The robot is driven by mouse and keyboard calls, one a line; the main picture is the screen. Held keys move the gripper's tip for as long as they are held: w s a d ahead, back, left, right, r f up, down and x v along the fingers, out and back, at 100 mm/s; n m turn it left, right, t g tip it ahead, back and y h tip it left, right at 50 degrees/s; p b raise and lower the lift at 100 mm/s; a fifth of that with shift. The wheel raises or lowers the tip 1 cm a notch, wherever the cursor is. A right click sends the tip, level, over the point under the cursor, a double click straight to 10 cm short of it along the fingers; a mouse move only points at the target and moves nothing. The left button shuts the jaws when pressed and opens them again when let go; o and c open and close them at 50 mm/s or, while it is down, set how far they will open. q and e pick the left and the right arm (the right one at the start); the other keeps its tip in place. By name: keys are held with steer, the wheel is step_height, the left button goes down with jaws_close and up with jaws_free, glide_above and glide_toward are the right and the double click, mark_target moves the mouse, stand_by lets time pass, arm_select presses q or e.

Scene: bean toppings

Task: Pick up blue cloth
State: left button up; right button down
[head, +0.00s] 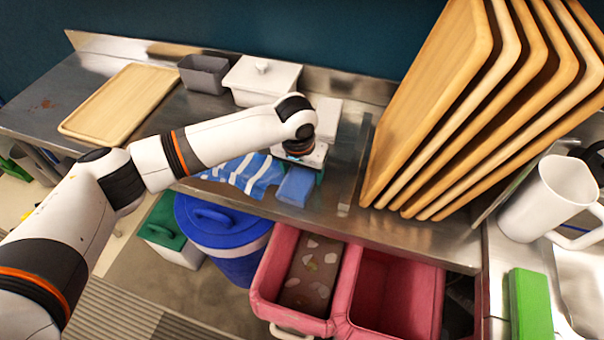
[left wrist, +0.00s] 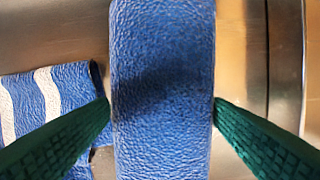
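A plain blue folded cloth (head: 296,187), shaped like a thick pad, lies on the steel counter in the head view. In the left wrist view this blue cloth (left wrist: 162,90) fills the middle, with a dark shadow across it. My left gripper (head: 302,160) is over its far end, pointing down. In the left wrist view the green fingers of the left gripper (left wrist: 162,101) are wide apart, one at each long edge of the cloth; contact is unclear. A blue and white striped cloth (head: 247,173) lies just left of it and also shows in the left wrist view (left wrist: 45,100). My right gripper is out of view.
Wooden trays (head: 430,110) stand upright on the right. A white lidded container (head: 262,80), a grey bin (head: 203,75) and a flat wooden tray (head: 120,104) are behind and left. Below the counter edge are a blue bin (head: 225,240) and pink bins (head: 395,295).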

mark_target(302, 172)
arm_select(q)
steer(key=c, duration=0.6)
steer(key=shift+r, duration=0.1)
step_height(302, 172, up, 10)
steer(key=shift+f+b, duration=0.1)
steer(key=shift+b, duration=0.55)
